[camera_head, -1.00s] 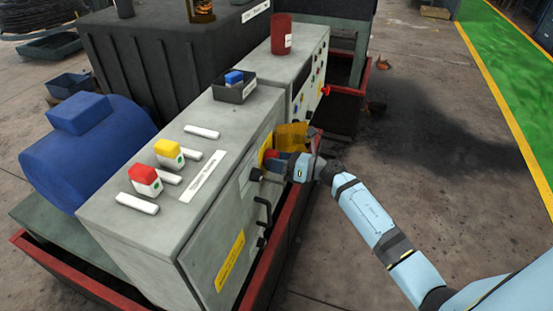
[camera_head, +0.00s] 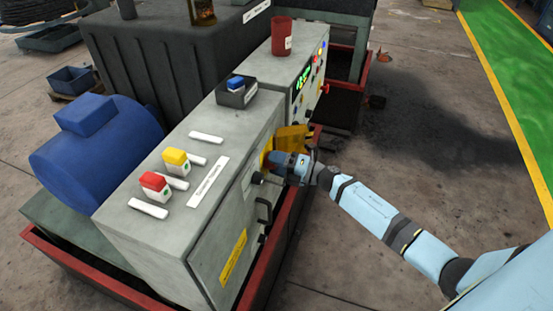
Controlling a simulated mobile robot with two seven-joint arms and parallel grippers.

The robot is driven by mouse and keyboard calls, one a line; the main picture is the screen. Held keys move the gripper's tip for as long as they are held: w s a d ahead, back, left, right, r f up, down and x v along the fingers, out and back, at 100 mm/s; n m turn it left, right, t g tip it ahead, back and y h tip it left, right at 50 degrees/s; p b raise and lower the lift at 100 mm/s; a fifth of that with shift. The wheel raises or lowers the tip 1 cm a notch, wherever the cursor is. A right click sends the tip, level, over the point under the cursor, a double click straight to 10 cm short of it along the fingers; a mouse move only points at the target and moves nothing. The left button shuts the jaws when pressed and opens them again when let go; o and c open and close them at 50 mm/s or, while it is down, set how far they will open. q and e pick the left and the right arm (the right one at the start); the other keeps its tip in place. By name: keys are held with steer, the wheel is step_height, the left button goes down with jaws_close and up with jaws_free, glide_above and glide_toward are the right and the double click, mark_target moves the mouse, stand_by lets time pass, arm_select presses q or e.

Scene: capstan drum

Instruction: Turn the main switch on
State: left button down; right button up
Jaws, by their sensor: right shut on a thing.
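The main switch is mostly hidden behind my right gripper. A yellow plate (camera_head: 266,153) shows at its place, on the upper front of the grey cabinet (camera_head: 125,218). My right gripper (camera_head: 276,163) is against that front and shut on the switch. The switch's knob and its angle cannot be made out. A green display (camera_head: 302,79) glows on the panel further back, beside small coloured lamps and buttons. My left gripper is not in view.
A yellow part (camera_head: 292,137) juts out just behind my gripper. A black door handle (camera_head: 264,210) is below it. Red and yellow blocks and white bars lie on the cabinet top. A red-edged tray (camera_head: 279,242) runs along the front. Floor to the right is clear.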

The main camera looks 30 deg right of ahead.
arm_select(q)
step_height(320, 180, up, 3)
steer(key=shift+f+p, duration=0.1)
steer(key=shift+p, duration=1.05)
arm_select(e)
steer(key=m, duration=0.5)
steer(key=shift+r, duration=0.1)
steer(key=o, duration=0.9)
steer(key=shift+s+d, duration=0.1)
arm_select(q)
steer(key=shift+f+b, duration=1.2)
arm_select(e)
steer(key=shift+v, duration=6.8)
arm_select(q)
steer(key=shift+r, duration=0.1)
